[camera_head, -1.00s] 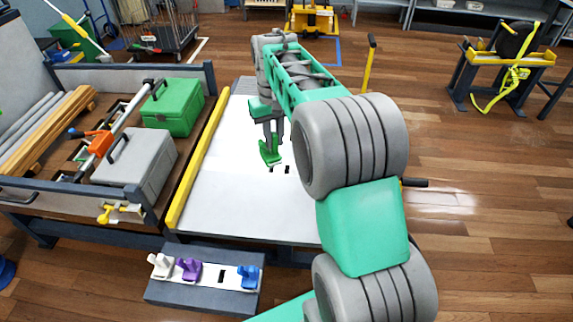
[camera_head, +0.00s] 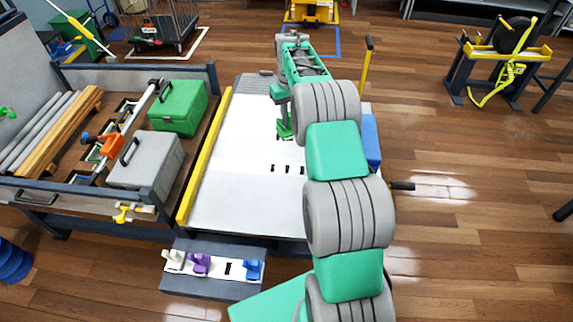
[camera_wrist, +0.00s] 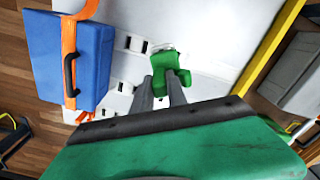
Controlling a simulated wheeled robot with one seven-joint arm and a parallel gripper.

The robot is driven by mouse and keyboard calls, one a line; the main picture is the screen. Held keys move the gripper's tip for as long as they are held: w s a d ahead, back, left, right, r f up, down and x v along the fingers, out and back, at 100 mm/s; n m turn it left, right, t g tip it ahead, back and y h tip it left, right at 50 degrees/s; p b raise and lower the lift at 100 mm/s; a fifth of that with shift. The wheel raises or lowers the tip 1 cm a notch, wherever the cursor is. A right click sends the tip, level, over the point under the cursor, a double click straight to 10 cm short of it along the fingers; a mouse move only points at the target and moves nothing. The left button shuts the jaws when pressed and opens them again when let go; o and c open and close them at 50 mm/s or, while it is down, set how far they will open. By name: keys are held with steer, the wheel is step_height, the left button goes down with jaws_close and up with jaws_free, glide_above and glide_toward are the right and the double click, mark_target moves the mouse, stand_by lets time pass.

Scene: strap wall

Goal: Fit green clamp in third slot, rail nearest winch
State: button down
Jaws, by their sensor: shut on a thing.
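The green clamp (camera_head: 285,130) is between the fingers of my gripper (camera_head: 281,112) over the white deck (camera_head: 235,190). In the wrist view the green clamp (camera_wrist: 170,66) sits at the tips of my gripper (camera_wrist: 160,88), which is shut on it. Several dark slots (camera_wrist: 126,43) run in a row beside the blue case in the wrist view, left of the clamp. Slots (camera_head: 287,169) also show on the deck in the head view, nearer than the clamp. My arm hides the deck's right part. The winch (camera_head: 505,50), with a yellow strap, stands at the far right.
A blue case (camera_wrist: 75,60) with an orange strap (camera_wrist: 69,50) lies beside the slots. A rack (camera_head: 212,285) in front holds white, purple and blue clamps and has one empty slot. A cart (camera_head: 95,195) with green and grey boxes stands left of the yellow edge bar (camera_head: 205,155).

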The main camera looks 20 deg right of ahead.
steer(key=shift+w+d, duration=0.6)
steer(key=shift+w, duration=0.1)
